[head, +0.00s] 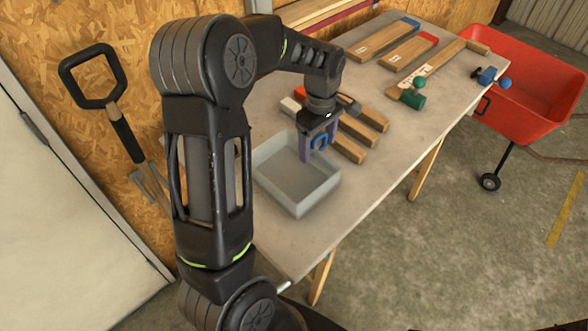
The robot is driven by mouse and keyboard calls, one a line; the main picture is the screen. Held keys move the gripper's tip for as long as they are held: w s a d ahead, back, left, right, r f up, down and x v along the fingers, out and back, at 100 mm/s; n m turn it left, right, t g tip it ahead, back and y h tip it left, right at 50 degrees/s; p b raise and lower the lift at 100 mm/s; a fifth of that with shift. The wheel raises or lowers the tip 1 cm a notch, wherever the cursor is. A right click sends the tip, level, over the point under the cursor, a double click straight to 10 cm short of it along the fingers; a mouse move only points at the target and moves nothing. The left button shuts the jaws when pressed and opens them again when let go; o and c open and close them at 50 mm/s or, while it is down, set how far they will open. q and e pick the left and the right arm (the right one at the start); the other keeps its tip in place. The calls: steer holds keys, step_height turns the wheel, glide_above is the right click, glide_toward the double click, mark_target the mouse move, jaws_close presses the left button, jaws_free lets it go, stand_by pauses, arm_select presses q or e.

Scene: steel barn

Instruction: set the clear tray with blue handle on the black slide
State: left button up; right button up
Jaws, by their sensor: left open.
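The clear tray (279,187) is a greyish see-through open box on the near part of the table. Its blue handle (320,143) shows at the tray's far right side. My left gripper (319,149) is open and points down over that side, with its fingers on either side of the handle. I cannot tell whether they touch it. The black slide seems to be the wooden board (372,116) with a black end (349,104), just behind the gripper and partly hidden by it. My right gripper is out of view.
Boards with red (301,92) and white (290,106) ends lie beside the black one, partly hidden by my arm. Bare table (345,205) lies right of the tray. A red cart (525,90) stands beyond the right edge.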

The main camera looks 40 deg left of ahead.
arm_select(q)
steer(key=shift+c, duration=0.3)
jaws_close()
stand_by(0.8)
steer(key=shift+r, duration=0.1)
step_height(320, 180, up, 10)
steer(key=shift+b, duration=0.6)
stand_by(0.3)
